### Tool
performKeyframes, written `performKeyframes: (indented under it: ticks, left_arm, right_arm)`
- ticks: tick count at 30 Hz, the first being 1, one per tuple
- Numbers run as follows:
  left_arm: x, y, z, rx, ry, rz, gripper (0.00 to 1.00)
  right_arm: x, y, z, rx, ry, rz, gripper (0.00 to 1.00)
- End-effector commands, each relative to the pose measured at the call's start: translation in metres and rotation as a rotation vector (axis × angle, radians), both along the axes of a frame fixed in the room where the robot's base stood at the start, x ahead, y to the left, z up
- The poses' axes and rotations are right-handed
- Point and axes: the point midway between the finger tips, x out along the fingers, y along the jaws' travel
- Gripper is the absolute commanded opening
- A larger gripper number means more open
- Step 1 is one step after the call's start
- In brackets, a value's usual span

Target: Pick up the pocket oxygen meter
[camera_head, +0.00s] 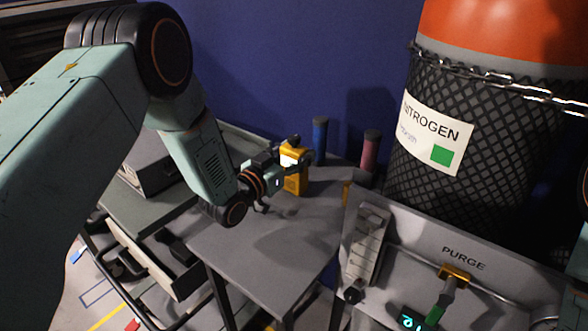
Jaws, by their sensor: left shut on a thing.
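The pocket oxygen meter (299,182) is a small yellow device with a dark knob on top, above the far part of the grey table (265,235). My left gripper (290,160) reaches it from the left and is shut on it. The fingers cover part of its front and upper side. I cannot tell whether its base touches the table. My right gripper is not in view.
A blue cylinder (320,138) and a red cylinder (370,150) stand behind the meter near the blue wall. A large netted nitrogen tank (480,160) stands right. A purge panel (475,243) with a green-handled valve is in front of it. The table's near part is clear.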

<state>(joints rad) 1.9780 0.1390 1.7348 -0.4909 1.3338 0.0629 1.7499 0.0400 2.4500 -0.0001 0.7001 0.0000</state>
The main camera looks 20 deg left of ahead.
Motion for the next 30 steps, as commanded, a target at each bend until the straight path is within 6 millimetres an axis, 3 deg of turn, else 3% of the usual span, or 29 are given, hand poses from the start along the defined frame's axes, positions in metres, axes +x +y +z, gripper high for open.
performKeyframes:
  ticks: [10,18,22,30]
  left_arm:
    - [0.0,0.0,0.0,0.0,0.0,0.001,0.16]
    - [0.0,0.0,0.004,0.0,-0.003,0.001,0.14]
    - [0.001,0.0,0.02,0.0,-0.004,0.001,0.14]
    - [0.0,0.001,0.074,-0.002,-0.005,0.001,0.14]
  right_arm:
    - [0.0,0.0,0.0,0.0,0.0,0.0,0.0]
    - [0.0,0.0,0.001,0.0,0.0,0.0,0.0]
    - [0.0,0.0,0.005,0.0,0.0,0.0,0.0]
    - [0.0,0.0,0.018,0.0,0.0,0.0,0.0]
